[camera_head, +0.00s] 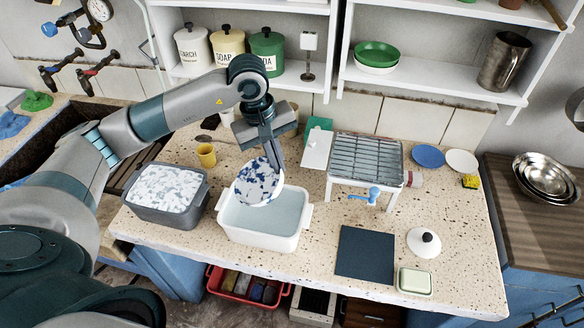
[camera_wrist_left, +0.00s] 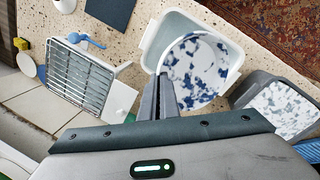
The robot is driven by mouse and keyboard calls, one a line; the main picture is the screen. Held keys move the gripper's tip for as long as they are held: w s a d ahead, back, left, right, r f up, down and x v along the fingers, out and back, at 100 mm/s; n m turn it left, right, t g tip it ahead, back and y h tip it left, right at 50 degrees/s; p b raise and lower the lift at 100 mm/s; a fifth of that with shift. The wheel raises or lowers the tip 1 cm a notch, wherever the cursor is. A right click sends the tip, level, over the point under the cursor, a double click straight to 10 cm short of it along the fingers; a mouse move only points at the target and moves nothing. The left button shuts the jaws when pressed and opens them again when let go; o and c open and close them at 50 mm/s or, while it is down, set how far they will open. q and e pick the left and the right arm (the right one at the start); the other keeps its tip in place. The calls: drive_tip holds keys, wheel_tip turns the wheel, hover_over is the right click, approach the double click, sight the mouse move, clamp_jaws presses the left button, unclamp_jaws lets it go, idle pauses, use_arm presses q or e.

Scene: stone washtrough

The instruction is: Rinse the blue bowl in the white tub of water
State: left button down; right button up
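The blue bowl (camera_head: 256,186), white with blotchy blue speckles, is tilted at the back left edge of the white tub (camera_head: 263,239), over its opening. My left gripper (camera_head: 274,158) comes down from above and is shut on the bowl's rim. In the left wrist view the narrow fingers (camera_wrist_left: 168,100) meet the near rim of the bowl (camera_wrist_left: 194,70), which covers much of the tub (camera_wrist_left: 158,38). The tub holds pale, clear water. I cannot tell whether the bowl touches the water. My right gripper is not in view.
A grey tub (camera_head: 167,198) of speckled suds stands left of the white tub. A wire draining rack (camera_head: 368,160) stands behind to the right. A yellow cup (camera_head: 206,155), dark mat (camera_head: 365,254), white lid (camera_head: 424,243) and soap dish (camera_head: 414,281) sit on the counter. Shelves hang above.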

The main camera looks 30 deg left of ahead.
use_arm(q)
drive_tip(key=shift+w+f, duration=0.15)
drive_tip(key=shift+w, duration=0.15)
drive_tip(key=shift+d, duration=0.1)
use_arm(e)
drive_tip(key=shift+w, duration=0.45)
use_arm(q)
drive_tip(key=shift+s, duration=0.1)
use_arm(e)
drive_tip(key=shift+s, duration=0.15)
